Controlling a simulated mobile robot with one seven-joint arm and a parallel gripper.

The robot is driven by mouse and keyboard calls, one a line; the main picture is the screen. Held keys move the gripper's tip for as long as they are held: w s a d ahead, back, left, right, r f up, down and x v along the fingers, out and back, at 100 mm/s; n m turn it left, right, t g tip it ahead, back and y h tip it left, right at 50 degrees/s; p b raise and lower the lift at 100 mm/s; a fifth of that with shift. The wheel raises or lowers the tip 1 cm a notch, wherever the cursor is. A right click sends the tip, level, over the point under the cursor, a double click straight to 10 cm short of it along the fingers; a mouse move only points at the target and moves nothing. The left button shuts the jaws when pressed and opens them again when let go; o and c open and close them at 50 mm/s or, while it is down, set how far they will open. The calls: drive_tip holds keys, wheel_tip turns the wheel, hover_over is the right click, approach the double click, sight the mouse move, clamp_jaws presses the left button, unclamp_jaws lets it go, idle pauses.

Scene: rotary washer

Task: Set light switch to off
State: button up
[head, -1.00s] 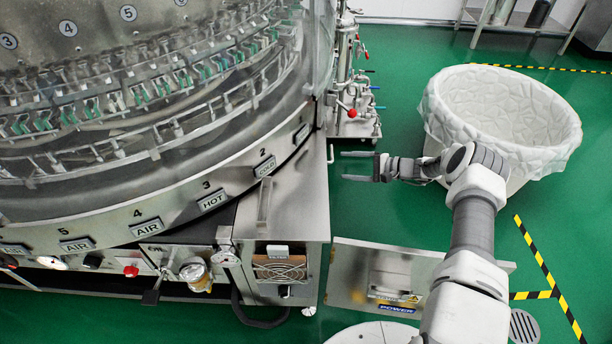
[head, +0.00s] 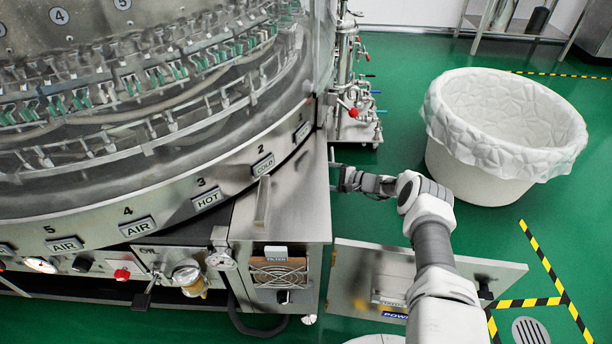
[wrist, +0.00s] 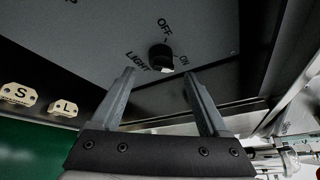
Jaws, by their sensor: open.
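The light switch is a small black rotary knob (wrist: 160,56) on a dark grey panel (wrist: 105,35) in the wrist view. OFF is printed above it, ON to its right and LIGHT at its lower left. A pale patch shows on the knob's lower right; I cannot tell which mark it points to. My gripper (wrist: 159,74) is open and empty, its two fingertips just below the knob, one on either side, with no clear contact. In the head view my gripper (head: 338,178) is at the right side of the steel cabinet (head: 300,205), which partly hides the fingers. The switch is hidden there.
The large round washer (head: 130,130) fills the left of the head view. An open cabinet door (head: 365,275) lies below my arm. A white-lined bin (head: 480,170) stands to the right on green floor. Tags S (wrist: 18,95) and L (wrist: 65,107) show in the wrist view.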

drive_tip(key=b+x, duration=0.1)
drive_tip(key=x, duration=0.4)
drive_tip(key=shift+b, duration=0.3)
clamp_jaws()
drive_tip(key=shift+f+n+t+y, duration=0.25)
drive_tip(key=shift+n+t+y, duration=0.55)
drive_tip(key=shift+n, duration=1)
drive_tip(key=shift+c, duration=1.2)
unclamp_jaws()
drive_tip(key=shift+o, duration=1.2)
